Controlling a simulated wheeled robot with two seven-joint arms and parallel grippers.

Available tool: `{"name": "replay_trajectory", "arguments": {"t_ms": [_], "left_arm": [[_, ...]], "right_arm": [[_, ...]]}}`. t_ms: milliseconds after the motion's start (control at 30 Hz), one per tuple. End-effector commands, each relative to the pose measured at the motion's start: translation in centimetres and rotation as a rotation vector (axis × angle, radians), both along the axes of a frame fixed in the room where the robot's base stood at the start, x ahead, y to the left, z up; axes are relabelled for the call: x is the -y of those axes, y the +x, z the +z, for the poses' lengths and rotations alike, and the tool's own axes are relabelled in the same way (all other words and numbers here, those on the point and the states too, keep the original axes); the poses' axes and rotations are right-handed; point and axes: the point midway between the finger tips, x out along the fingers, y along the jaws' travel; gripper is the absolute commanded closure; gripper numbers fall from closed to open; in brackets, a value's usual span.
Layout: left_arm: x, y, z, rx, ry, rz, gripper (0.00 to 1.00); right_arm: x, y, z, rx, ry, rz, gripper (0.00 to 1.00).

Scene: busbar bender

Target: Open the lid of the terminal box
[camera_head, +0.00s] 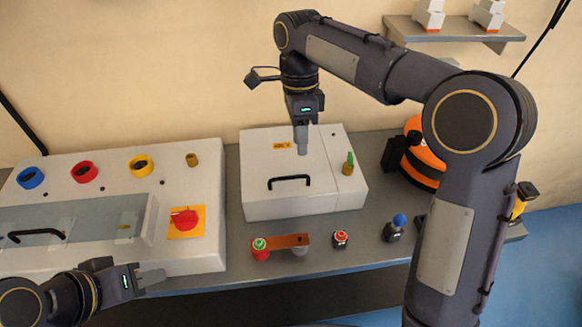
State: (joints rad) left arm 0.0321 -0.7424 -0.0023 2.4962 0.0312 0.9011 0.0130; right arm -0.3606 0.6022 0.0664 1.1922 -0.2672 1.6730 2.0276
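The white terminal box (262,203) stands in the middle of the grey bench. Its lid (260,160) lies flat and looks closed, with a black bar handle (289,182) near the front edge and a small yellow label at the back. My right gripper (301,150) points down above the back part of the lid, behind the handle. Whether it touches the lid I cannot tell. Its fingers show as one narrow shape, with nothing visible between them. My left gripper (158,277) is low at the left, pointing right in front of the left machine, apart from the terminal box. Its finger gap is not clear.
A white machine (215,225) with coloured rings, a red knob (184,220) and a handled clear cover stands left. A copper bar (291,241) and small knobbed parts lie in front of the box. An orange-black object (424,168) is at right. A wall shelf (455,30) hangs above.

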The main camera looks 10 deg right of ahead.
Motion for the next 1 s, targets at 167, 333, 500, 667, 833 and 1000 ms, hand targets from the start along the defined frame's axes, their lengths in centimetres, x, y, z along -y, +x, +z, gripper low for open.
{"name": "replay_trajectory", "arguments": {"t_ms": [167, 333, 500, 667, 833, 1000], "left_arm": [[0.0, 0.0, -0.2, 0.000, 0.000, 0.000, 0.69], [0.0, 0.0, -0.3, 0.000, 0.000, 0.000, 0.69], [0.0, 0.0, -0.3, 0.000, 0.000, 0.000, 0.69], [0.0, 0.0, -0.3, 0.000, 0.000, 0.000, 0.69], [0.0, 0.0, -0.3, 0.000, 0.000, 0.000, 0.69], [0.0, 0.0, -0.3, 0.000, 0.000, 0.000, 0.69]], "right_arm": [[-0.1, -0.2, -1.7, -0.006, -0.009, -0.015, 0.69], [-0.1, -0.8, -4.5, -0.007, -0.008, -0.012, 0.69], [-0.1, -1.3, -6.7, -0.005, -0.007, -0.013, 0.69], [-0.1, -1.4, -7.6, -0.003, -0.005, -0.011, 0.69], [-0.1, -1.4, -7.7, -0.002, -0.004, -0.011, 0.69], [-0.1, -1.4, -7.7, -0.002, -0.004, -0.011, 0.81]]}}
